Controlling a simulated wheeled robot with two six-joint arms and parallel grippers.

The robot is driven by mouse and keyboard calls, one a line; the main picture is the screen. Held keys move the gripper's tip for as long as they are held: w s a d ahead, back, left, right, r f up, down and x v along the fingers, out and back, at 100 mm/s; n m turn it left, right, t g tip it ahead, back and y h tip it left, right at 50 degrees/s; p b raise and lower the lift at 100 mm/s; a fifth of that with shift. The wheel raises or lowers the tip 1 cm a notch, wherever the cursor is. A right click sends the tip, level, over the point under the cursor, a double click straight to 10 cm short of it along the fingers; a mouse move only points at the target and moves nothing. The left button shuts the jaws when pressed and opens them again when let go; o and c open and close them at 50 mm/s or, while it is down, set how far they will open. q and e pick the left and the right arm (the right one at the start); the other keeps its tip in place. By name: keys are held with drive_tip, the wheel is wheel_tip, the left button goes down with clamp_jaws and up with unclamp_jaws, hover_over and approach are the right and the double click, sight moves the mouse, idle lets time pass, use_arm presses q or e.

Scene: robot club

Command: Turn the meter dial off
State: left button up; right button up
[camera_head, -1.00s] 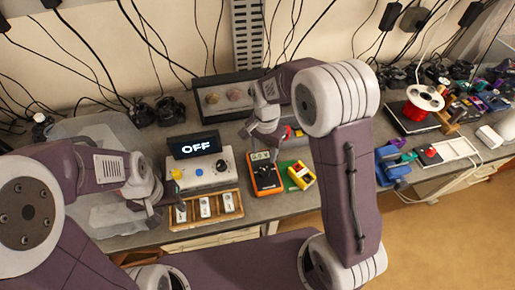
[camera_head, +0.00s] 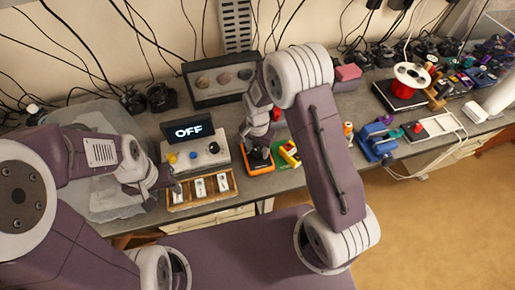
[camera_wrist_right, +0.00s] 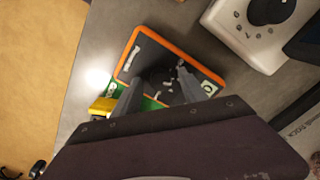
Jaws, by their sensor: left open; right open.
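The meter (camera_head: 262,169) is a dark-faced multimeter with an orange rim, lying on the grey bench. It also shows in the right wrist view (camera_wrist_right: 150,49). My right gripper (camera_head: 258,149) is over the meter and hides most of its face in the head view. In the right wrist view the two open fingers (camera_wrist_right: 160,86) point down at the meter's face with a gap between them. The dial is a dark shape between the fingers, and its setting cannot be read. My left gripper (camera_head: 165,194) is open and empty beside the wooden tray.
A white box with a knob (camera_head: 195,160) and a display reading OFF (camera_head: 188,131) stand left of the meter. The wooden tray (camera_head: 201,203) holds white switches. A green and yellow device (camera_head: 289,154) lies right beside the meter. A clear bin (camera_head: 112,200) stands at left.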

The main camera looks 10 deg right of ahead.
drive_tip(key=shift+c, duration=1.2)
clamp_jaws()
drive_tip(key=shift+w+r+n, duration=0.1)
drive_tip(key=shift+n, duration=0.5)
drive_tip(key=n, duration=0.3)
drive_tip(key=shift+w+n+p, duration=0.1)
drive_tip(key=shift+n+p, duration=0.2)
drive_tip(key=shift+n, duration=2)
